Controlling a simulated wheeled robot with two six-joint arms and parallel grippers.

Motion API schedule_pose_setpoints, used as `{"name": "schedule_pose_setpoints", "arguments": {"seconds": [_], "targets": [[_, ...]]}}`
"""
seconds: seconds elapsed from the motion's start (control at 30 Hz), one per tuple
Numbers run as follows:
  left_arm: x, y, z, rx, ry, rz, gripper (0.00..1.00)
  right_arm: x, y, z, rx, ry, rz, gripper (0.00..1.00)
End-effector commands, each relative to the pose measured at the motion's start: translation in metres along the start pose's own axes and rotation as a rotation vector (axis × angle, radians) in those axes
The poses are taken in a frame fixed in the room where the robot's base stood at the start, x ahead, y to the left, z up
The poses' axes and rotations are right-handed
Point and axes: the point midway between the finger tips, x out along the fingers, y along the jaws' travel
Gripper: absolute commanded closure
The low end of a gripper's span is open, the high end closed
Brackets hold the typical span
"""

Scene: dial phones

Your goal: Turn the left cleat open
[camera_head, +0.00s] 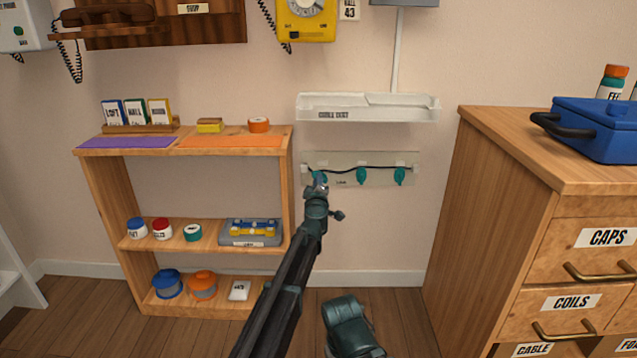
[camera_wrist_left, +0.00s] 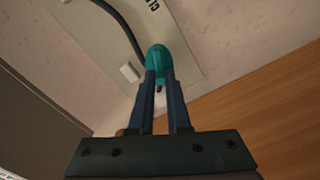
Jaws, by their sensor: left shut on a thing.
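The left cleat (camera_head: 320,175) is a small teal piece at the left end of a pale wall board (camera_head: 345,182). A dark cable runs along the board past the cleats. My left gripper (camera_head: 318,186) is at the left cleat and partly covers it. In the left wrist view, the fingers (camera_wrist_left: 160,88) are shut on the rounded teal cleat (camera_wrist_left: 157,58), with the dark cable (camera_wrist_left: 122,28) beside it. The middle cleat (camera_head: 361,176) and the right cleat (camera_head: 400,176) are free, both teal.
A white cable duct (camera_head: 368,108) is fixed above the board. A wooden shelf (camera_head: 288,190) with jars and cards stands to the left. A drawer cabinet (camera_head: 490,220) with a blue toolbox (camera_head: 600,130) stands to the right. The wall below the board is clear.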

Motion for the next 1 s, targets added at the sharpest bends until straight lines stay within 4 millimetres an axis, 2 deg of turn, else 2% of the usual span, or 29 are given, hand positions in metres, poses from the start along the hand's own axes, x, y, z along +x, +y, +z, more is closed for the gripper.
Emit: {"name": "schedule_pose_setpoints", "arguments": {"seconds": [0.6, 1.0], "targets": [[-0.001, -0.011, 0.003, -0.577, 0.000, 0.000, 1.00, 0.011, -0.001, -0.001, 0.000, 0.000, 0.000, 0.50], [-0.001, -0.015, 0.006, -0.851, 0.001, -0.001, 1.00, 0.016, -0.002, -0.001, 0.000, 0.000, 0.000, 0.50]]}}
